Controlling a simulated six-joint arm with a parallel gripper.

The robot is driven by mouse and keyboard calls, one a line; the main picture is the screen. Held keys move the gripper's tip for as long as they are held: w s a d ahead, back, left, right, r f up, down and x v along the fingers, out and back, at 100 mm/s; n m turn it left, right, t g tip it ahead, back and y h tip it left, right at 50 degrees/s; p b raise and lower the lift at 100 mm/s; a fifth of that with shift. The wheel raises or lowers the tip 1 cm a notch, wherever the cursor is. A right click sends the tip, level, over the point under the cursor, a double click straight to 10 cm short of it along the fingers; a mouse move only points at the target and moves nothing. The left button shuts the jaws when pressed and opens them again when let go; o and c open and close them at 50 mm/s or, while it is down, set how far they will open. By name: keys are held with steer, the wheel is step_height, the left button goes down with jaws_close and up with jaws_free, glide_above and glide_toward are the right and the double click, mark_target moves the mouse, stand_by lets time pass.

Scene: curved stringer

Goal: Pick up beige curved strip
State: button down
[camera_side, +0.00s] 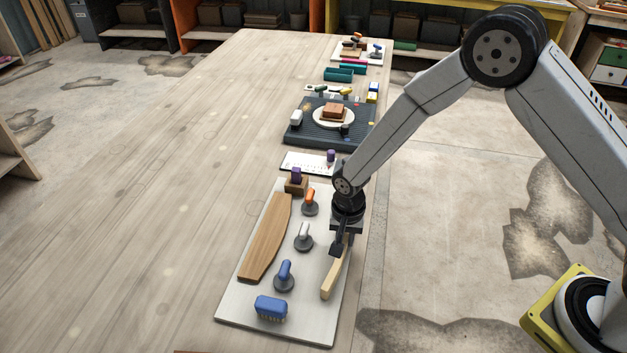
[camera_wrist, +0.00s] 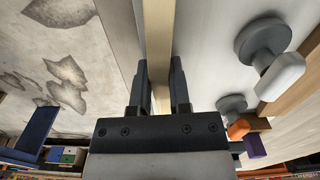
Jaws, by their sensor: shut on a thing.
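The beige curved strip (camera_side: 333,277) is at the right side of the white board (camera_side: 236,306), its near end toward the camera. My gripper (camera_side: 340,245) is over the strip's far part, pointing down, with its fingers shut on it. In the wrist view the strip (camera_wrist: 158,50) runs up between the two fingers (camera_wrist: 160,85). The strip's far part is hidden by my gripper in the side view. I cannot tell whether the strip touches the board.
A wider brown curved board (camera_side: 267,238) lies at the left of the white board. Between them stand orange (camera_side: 310,201), white (camera_side: 303,236) and blue (camera_side: 285,275) handled tools. A blue brush (camera_side: 270,307) is at the near edge. The table's left side is clear.

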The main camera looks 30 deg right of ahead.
steer(key=shift+r, duration=0.1)
steer(key=shift+r, duration=1.1)
steer(key=s+d+r, duration=0.3)
steer(key=s+r, duration=0.7)
steer(key=s, duration=0.3)
steer(key=shift+s+d+r, duration=0.25)
steer(key=shift+s+r, duration=0.05)
steer(key=shift+w, duration=0.1)
